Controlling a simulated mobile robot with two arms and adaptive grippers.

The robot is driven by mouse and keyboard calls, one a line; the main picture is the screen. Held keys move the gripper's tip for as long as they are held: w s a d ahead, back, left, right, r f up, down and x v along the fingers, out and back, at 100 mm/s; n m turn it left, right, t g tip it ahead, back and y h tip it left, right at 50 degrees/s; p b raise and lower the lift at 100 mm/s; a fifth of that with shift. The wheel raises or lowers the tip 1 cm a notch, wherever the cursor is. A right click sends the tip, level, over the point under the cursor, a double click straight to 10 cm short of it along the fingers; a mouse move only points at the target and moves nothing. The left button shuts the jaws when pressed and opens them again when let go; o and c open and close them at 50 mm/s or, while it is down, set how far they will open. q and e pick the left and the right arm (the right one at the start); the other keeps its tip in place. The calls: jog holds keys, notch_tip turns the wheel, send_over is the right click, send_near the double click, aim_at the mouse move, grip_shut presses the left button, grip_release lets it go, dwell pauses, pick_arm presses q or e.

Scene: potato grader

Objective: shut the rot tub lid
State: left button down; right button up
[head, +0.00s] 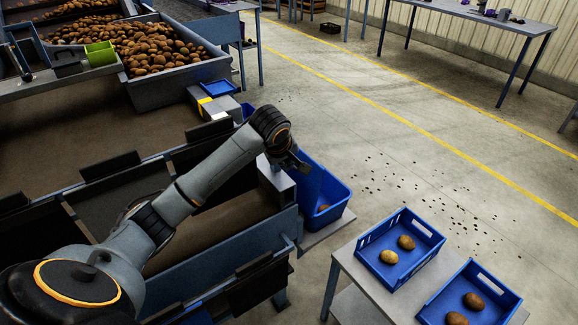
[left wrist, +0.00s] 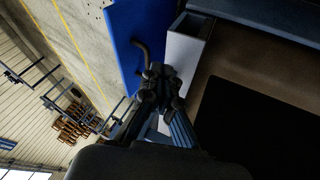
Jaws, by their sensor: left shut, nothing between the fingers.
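The rot tub (head: 337,212) is a blue open bin at the end of the grader, with a potato visible inside. A flat blue panel with a dark bent handle (left wrist: 143,55), which looks like the lid (left wrist: 125,30), fills the upper middle of the left wrist view. In the head view I cannot clearly separate the lid from the tub. My left gripper (head: 296,163) is at the tub's grader side, partly hidden by its own wrist. In the left wrist view its shut, empty fingers (left wrist: 160,88) are close to the handle; contact cannot be told. My right gripper is not in view.
Blue trays (head: 372,236) (head: 435,307) with potatoes stand on a grey table at the lower right. A pale box (left wrist: 187,48) is beside the blue panel. Potatoes fill the grader hopper (head: 180,95). The floor beyond the tub is open, with scattered dark bits.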

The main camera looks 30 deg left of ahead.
pick_arm(q)
jog(key=w+a+f+n+p, duration=0.1)
jog(key=w+a+f+p, duration=0.1)
jog(key=w+f, duration=0.3)
jog(key=shift+w+a+f, duration=0.4)
jog(key=shift+a+f, duration=0.2)
jog(key=shift+f, duration=0.3)
jog(key=shift+w, duration=0.1)
